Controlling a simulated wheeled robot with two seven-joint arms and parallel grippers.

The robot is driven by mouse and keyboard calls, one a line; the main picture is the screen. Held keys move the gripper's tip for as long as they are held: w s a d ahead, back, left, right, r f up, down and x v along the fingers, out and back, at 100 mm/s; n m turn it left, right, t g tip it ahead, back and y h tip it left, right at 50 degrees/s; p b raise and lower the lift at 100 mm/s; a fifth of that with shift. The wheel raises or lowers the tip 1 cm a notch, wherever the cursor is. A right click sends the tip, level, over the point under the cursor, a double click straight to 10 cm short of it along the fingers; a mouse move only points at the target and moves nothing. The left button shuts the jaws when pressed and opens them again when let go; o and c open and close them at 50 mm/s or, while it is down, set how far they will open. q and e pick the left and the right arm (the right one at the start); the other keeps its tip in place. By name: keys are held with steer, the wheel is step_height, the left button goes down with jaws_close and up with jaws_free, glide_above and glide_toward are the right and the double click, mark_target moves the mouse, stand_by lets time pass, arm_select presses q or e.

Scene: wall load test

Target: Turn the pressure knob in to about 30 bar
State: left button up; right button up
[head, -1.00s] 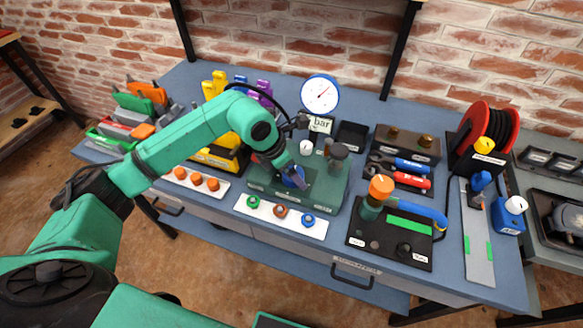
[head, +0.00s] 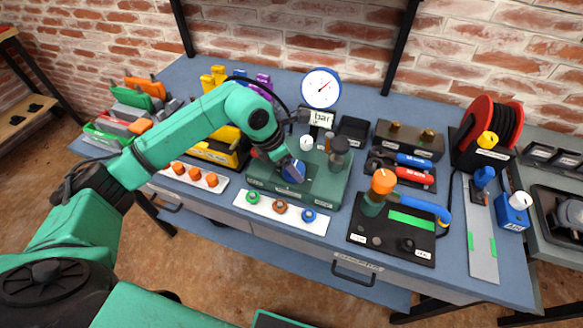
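A round pressure gauge (head: 321,88) with a white face, blue rim and red needle stands at the back of the green test unit (head: 324,187). A small display (head: 321,119) below it reads "bar"; its number is too small to read. A blue knob (head: 292,173) sits on the unit's front left. My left gripper (head: 290,170) is at the blue knob, pointing down; its fingers partly cover the knob, and I cannot tell whether they are closed on it. A white knob (head: 306,143) stands behind. My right gripper is not in view.
A white strip (head: 281,211) with green, brown and blue fittings lies in front of the unit. A dark glass cylinder (head: 340,152) stands on the unit's right. A black board (head: 393,228) with an orange-topped part is further right. Yellow bins stand behind my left arm.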

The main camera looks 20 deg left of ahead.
arm_select(q)
steer(key=m+b, duration=0.2)
steer(key=m, duration=0.1)
steer(key=shift+w+f+g+h+b, duration=0.1)
steer(key=shift+f+g+h+b, duration=0.1)
steer(key=shift+g+h+b, duration=0.15)
steer(key=shift+a+r+m+g+b, duration=0.15)
steer(key=shift+m+g+b, duration=0.5)
steer(key=shift+m, duration=0.55)
steer(key=o, duration=1.4)
steer(key=shift+c, duration=0.2)
steer(key=b+v, duration=0.1)
steer(key=v, duration=1.3)
steer(key=shift+a+r, duration=0.2)
